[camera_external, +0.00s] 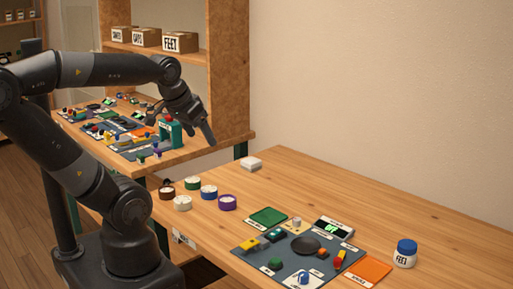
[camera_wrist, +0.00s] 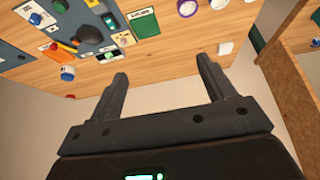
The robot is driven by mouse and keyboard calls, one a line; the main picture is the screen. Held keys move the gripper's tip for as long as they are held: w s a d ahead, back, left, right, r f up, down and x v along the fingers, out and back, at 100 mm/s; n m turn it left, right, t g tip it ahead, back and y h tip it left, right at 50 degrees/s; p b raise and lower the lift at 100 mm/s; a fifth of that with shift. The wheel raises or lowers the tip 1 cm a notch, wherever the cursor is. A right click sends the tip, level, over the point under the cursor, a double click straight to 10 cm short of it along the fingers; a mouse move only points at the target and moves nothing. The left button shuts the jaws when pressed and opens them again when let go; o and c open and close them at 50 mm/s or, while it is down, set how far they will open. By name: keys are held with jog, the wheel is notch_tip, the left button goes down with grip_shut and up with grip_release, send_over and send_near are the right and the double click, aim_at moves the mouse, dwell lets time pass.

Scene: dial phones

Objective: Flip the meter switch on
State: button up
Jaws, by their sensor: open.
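A meter with a small green display (camera_external: 333,228) sits at the back edge of the grey activity board (camera_external: 258,246) on the front table. It is also at the upper left in the wrist view (camera_wrist: 107,50). Its switch is too small to make out, and I cannot tell its position. My gripper (camera_external: 190,122) is raised well away from the meter, beyond the table's far left end in the external view. In the wrist view my gripper (camera_wrist: 162,78) has its fingers spread, with nothing between them.
A dark round dish (camera_external: 306,245) lies on the board. A blue-lidded jar (camera_external: 405,254) stands to its right, and an orange card (camera_external: 369,269) lies nearer. Several round containers and a white block (camera_external: 251,163) are farther left. The right back of the table is clear.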

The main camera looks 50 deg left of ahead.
jog(key=shift+w+d+f, duration=0.1)
jog(key=shift+w+d, duration=0.05)
jog(key=shift+w, duration=0.1)
jog(key=shift+c, duration=0.7)
jog(key=w+d+f, duration=0.1)
jog(key=w+d, duration=0.1)
jog(key=w+d+f+g, duration=0.1)
jog(key=w+d+f, duration=0.1)
jog(key=w, duration=0.1)
jog(key=w+d+f+g, duration=0.1)
jog(key=w+d+f, duration=0.1)
jog(key=d, duration=0.1)
jog(key=shift+w+f, duration=0.1)
jog(key=shift+w, duration=0.15)
jog(key=c, duration=1)
jog(key=shift+g, duration=0.7)
jog(key=w+d+f, duration=0.1)
jog(key=d+f, duration=0.1)
jog(key=w+d+f, duration=0.1)
jog(key=d+f, duration=0.1)
jog(key=d, duration=0.1)
jog(key=w+d+f, duration=0.1)
jog(key=d+f, duration=0.2)
jog(key=shift+w+d, duration=0.1)
jog(key=shift+w, duration=0.15)
grip_shut()
